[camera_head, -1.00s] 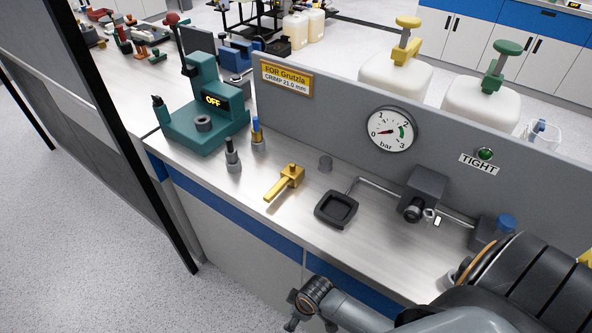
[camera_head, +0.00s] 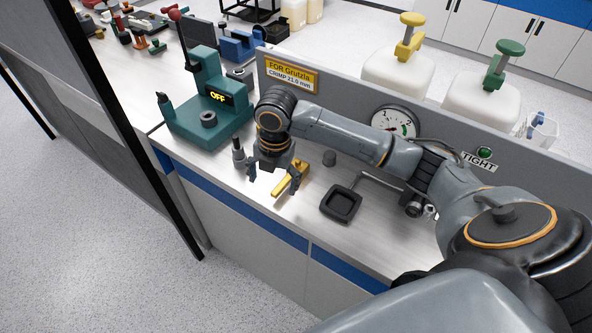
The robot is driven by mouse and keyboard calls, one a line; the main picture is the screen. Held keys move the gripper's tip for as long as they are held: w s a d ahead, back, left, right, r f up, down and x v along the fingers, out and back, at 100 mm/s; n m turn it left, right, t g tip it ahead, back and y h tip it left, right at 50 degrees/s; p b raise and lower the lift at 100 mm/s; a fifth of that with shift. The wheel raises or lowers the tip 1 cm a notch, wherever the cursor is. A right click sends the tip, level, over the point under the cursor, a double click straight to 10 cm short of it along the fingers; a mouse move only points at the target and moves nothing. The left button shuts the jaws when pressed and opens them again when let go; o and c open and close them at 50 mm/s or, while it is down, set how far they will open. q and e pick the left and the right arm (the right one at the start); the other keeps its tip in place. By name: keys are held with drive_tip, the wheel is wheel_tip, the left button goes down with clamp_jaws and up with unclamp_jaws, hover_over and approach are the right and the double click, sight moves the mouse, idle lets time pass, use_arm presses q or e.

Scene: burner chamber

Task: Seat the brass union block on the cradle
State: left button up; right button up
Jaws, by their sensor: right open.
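The brass union block (camera_head: 281,189), yellow with a flat bar pointing to the front left, lies on the bench. My right gripper (camera_head: 272,184) is open and points down just above the bench, at the block's left side. One finger overlaps the block in this view, so I cannot tell whether they touch. The fingers hold nothing that I can see. A black square dish on a bent rod, which looks like the cradle (camera_head: 341,205), is right of the block and looks empty. My left gripper is not in view.
A dark upright fitting (camera_head: 239,157) stands close left of my right gripper. The green press (camera_head: 205,120) reading OFF is behind it. The grey panel (camera_head: 350,105) with the gauge (camera_head: 396,123) bounds the bench's back.

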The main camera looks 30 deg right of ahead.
sight(298, 161)
drive_tip(key=w+d+r+n, duration=0.3)
drive_tip(key=d+r+n, duration=0.1)
drive_tip(key=d+r, duration=0.6)
drive_tip(key=shift+g+h, duration=0.3)
drive_tip(key=shift+g, duration=0.1)
drive_tip(key=f+p, duration=0.1)
drive_tip(key=f, duration=0.6)
drive_tip(key=shift+s+a+f+p, duration=0.1)
drive_tip(key=shift+a+f+p, duration=0.1)
drive_tip(key=shift+f+p, duration=0.2)
drive_tip(key=f, duration=0.1)
drive_tip(key=f+p, duration=0.1)
drive_tip(key=f, duration=0.2)
drive_tip(key=shift+w+a+f+p, duration=0.1)
drive_tip(key=shift+w+p, duration=0.2)
drive_tip(key=shift+p, duration=0.1)
drive_tip(key=shift+f, duration=0.5)
drive_tip(key=c, duration=1.4)
